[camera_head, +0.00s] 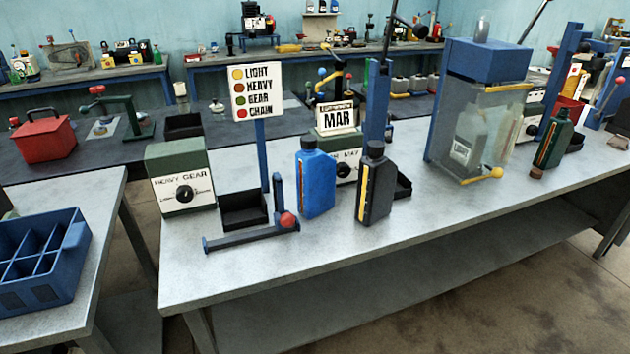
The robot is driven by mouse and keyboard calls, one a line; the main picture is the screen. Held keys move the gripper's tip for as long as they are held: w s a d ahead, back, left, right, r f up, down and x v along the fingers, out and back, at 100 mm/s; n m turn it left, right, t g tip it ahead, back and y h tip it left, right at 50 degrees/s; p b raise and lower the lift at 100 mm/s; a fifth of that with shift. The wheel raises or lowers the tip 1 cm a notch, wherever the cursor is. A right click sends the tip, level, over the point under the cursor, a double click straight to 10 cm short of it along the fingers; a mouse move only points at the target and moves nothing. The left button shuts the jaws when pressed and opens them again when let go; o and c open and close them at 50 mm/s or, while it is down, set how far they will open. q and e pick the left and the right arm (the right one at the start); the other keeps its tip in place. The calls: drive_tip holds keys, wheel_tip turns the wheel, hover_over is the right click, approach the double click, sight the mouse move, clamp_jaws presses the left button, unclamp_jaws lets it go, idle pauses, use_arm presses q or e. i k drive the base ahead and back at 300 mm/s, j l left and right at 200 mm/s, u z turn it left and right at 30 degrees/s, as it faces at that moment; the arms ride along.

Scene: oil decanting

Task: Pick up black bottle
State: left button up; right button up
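The black bottle (376,187) stands upright on the grey table (290,270), near its front edge, with a black cap and a yellow strip down its left side. A blue bottle (317,180) stands upright just to its left, and the two look slightly apart. Neither of my grippers shows in the head view.
A blue lever stand with a red ball (288,221) is left of the bottles. A black tray (243,210), a HEAVY GEAR box (180,178) and a sign (257,91) stand behind it. A clear-walled cabinet (470,120) is on the right. The front table strip is clear.

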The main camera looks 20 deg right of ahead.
sight(377, 175)
drive_tip(key=i, duration=0.1)
drive_tip(key=i+z, duration=0.1)
drive_tip(key=z, duration=0.25)
drive_tip(key=i+z, duration=0.1)
drive_tip(key=z, duration=0.3)
drive_tip(key=i+j+z, duration=0.1)
drive_tip(key=z, duration=0.25)
